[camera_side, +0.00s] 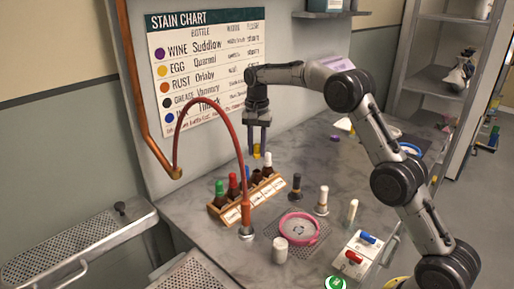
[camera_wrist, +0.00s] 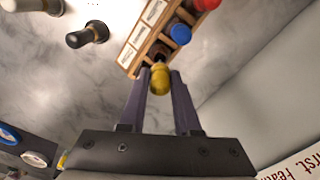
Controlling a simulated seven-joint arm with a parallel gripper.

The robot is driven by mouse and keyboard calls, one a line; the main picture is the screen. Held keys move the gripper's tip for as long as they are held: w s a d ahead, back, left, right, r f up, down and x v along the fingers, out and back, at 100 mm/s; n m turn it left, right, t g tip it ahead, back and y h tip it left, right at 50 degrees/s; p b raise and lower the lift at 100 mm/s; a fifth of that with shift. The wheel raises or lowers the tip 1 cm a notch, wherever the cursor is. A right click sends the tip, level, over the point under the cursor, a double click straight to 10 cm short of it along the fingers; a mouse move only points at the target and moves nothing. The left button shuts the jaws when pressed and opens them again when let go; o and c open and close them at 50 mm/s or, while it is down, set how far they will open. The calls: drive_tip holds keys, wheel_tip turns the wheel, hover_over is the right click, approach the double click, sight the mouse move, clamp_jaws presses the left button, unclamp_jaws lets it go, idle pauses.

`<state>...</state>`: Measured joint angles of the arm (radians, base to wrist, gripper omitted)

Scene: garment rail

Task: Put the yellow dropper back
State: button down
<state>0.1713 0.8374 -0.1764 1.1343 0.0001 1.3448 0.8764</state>
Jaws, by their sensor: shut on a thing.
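The yellow dropper (camera_side: 257,150) is held bulb-up between the fingers of my gripper (camera_side: 257,146), which points down over the far end of the wooden bottle rack (camera_side: 221,214). In the wrist view, the yellow bulb (camera_wrist: 160,80) sits between my fingertips (camera_wrist: 160,85), with the end of the rack (camera_wrist: 134,56) just beyond it. The rack holds several dark bottles with green, red and blue tops; a dark bottle without a coloured top (camera_side: 268,172) stands near its far end. Whether the dropper's lower end is inside a bottle is hidden.
A pink-rimmed dish (camera_side: 315,236) and a box with red and blue switches (camera_side: 348,268) are nearer. A red hose (camera_side: 239,135) arches left of my gripper.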

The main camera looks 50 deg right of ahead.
drive_tip(key=shift+f, duration=1.45)
idle(0.5)
drive_tip(key=shift+f, duration=0.35)
drive_tip(key=shift+f, duration=0.7)
idle(0.3)
drive_tip(key=c, duration=0.5)
unclamp_jaws()
drive_tip(key=shift+c, duration=0.2)
drive_tip(key=shift+r, duration=0.15)
drive_tip(key=shift+r, duration=3.6)
